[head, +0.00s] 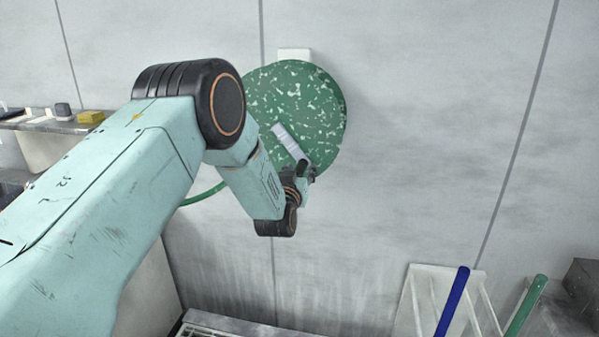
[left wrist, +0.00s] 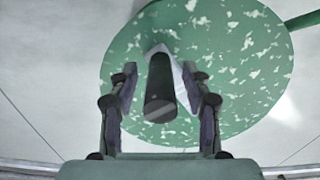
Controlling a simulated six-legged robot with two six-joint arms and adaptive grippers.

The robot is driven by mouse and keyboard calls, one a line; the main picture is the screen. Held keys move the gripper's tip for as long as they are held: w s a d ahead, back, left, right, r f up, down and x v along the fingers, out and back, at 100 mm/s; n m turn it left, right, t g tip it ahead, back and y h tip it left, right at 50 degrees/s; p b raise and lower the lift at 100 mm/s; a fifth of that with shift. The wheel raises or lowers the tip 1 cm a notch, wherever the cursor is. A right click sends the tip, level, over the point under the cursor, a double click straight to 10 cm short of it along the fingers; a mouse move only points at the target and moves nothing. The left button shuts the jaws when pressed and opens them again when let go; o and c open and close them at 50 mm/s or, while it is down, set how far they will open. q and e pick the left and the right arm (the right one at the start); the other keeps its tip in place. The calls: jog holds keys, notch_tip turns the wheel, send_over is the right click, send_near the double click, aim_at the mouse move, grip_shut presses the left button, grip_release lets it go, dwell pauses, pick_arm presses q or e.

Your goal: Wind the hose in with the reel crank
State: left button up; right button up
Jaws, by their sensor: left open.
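The hose reel (head: 318,105) is a round green disc with pale speckles, mounted on the wall in the middle of the head view. It also fills the upper part of the left wrist view (left wrist: 235,75). The pale crank arm (head: 289,142) slants across its face. The dark crank handle (left wrist: 160,88) points toward the left wrist camera. My left gripper (head: 306,170) is at the lower end of the crank. In the left wrist view its fingers (left wrist: 160,95) stand open on either side of the handle, with gaps visible. The green hose (head: 205,194) leaves the reel toward the left, partly behind my arm.
A shelf (head: 40,124) with a yellow block (head: 91,117) is on the left. A blue pole (head: 453,302) and a green pole (head: 525,306) lean at the lower right by a white rack (head: 408,312). The wall right of the reel is clear.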

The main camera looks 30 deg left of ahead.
pick_arm(q)
jog(key=shift+c, duration=0.3)
grip_shut()
dwell(0.3)
